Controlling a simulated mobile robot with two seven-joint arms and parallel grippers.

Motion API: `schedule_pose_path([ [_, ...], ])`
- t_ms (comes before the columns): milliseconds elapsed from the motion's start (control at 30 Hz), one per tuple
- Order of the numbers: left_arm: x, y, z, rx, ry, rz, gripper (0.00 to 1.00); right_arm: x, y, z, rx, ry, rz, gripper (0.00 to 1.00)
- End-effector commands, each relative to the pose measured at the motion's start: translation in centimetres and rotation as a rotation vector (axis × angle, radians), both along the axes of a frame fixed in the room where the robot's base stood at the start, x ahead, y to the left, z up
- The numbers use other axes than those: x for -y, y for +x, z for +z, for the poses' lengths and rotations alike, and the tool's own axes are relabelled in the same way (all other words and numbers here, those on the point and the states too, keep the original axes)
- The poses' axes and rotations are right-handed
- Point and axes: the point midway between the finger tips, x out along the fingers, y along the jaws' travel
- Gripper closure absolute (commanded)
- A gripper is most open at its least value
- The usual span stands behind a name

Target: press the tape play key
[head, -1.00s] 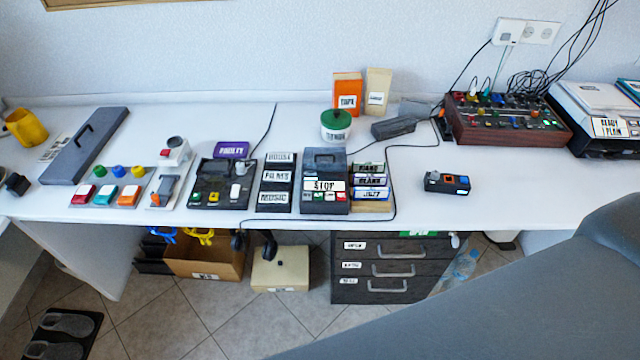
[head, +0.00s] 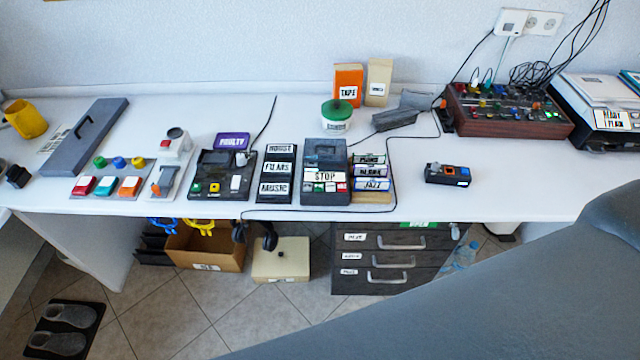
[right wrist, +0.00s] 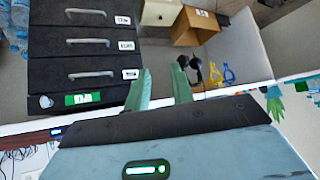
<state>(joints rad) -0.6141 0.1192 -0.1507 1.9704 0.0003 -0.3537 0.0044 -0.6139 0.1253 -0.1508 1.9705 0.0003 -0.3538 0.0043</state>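A dark grey tape player (head: 327,152) stands near the front edge of the desk, with a white STOP label across it. A row of small keys (head: 325,187) in white, green and red lies just below the label. They are too small to tell which one is the play key. My right gripper (right wrist: 160,72) shows two pale green fingers standing apart with nothing between them. It is in front of the desk, over the floor side, with the drawers beyond it, apart from the tape player. My left gripper is not in view.
Label blocks (head: 275,173) stand left of the player and small labelled boxes (head: 370,172) right of it. A small black device (head: 447,174) lies farther right, with clear desk around it. A black drawer unit (head: 390,242) is below. My grey arm covers the lower right.

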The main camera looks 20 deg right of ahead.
Motion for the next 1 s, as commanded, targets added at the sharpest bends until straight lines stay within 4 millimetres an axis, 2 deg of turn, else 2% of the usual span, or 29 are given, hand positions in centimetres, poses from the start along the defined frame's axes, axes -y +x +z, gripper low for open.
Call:
schedule_pose_path([
  [267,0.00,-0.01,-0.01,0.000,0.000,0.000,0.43,-0.21,0.02,0.02,0.000,0.006,-0.006,0.76],
  [400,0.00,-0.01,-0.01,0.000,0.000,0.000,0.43,-0.28,0.03,0.03,-0.001,0.008,-0.008,0.94],
  [467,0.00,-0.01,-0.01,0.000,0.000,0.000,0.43,-0.29,0.02,0.03,-0.001,0.008,-0.009,1.00],
  [1000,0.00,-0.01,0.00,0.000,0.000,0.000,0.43,-0.17,0.00,0.01,0.000,0.005,-0.005,1.00],
])
